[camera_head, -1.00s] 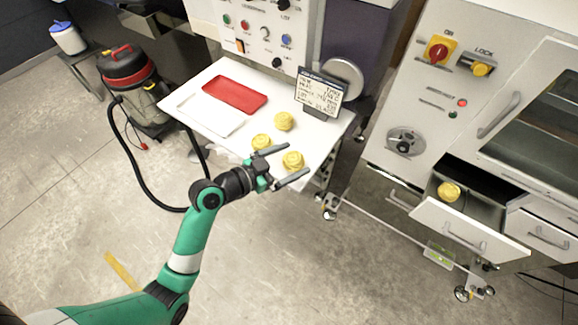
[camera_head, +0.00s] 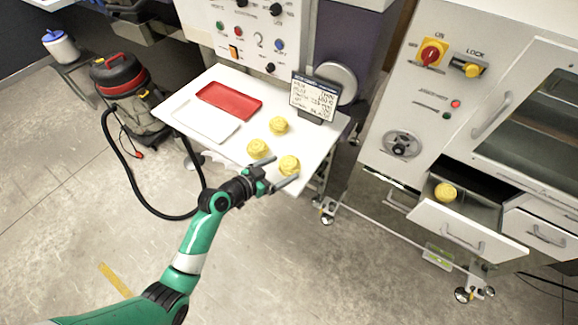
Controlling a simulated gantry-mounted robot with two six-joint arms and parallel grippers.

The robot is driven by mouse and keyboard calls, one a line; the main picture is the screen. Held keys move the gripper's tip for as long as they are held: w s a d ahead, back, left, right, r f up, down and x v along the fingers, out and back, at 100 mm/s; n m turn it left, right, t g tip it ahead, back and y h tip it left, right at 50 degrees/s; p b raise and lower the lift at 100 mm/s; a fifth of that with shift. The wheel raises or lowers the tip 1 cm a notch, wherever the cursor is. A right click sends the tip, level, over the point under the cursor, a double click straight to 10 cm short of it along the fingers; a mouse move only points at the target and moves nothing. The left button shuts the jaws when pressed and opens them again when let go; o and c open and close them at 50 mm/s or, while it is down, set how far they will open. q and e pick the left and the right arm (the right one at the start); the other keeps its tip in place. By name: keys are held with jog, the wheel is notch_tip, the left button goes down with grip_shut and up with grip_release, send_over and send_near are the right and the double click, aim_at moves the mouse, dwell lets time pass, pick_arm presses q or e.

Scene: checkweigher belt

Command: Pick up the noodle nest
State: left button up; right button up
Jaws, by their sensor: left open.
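Three yellow noodle nests show on the white table: one at the back (camera_head: 279,125), one at the left (camera_head: 257,149) and one at the front right (camera_head: 289,165). Another noodle nest (camera_head: 445,192) lies in the open drawer at the right. My left gripper (camera_head: 281,171) is open at the table's front edge. Its two fingers point toward the front right nest, which shows between or just above them. I cannot tell whether they touch it. My right gripper is not in view.
A red tray (camera_head: 229,99) and a white tray (camera_head: 207,121) lie on the white table (camera_head: 190,92). A display sign (camera_head: 314,96) stands at its back right. The open drawer (camera_head: 466,232) juts from the cabinet. A vacuum cleaner (camera_head: 128,92) stands on the floor at left.

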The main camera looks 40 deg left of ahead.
aim_at(289, 170)
pick_arm(q)
jog(key=b+x, duration=0.1)
jog(key=x, duration=0.3)
jog(key=shift+s, duration=0.1)
jog(key=c, duration=1.1)
jog(key=shift+r, duration=0.1)
jog(key=r+p, duration=0.1)
jog(key=r, duration=0.1)
jog(key=r+p, duration=0.1)
jog(key=r, duration=0.1)
jog(key=shift+s+d+r, duration=0.1)
jog(key=shift+s+d, duration=0.05)
jog(key=shift+s, duration=0.05)
jog(key=s+d+r+p, duration=0.6)
jog(key=s+r, duration=0.2)
jog(key=s, duration=0.4)
jog(key=shift+d+r+p, duration=0.15)
jog(key=shift+r+p, duration=0.15)
jog(key=shift+r, duration=0.05)
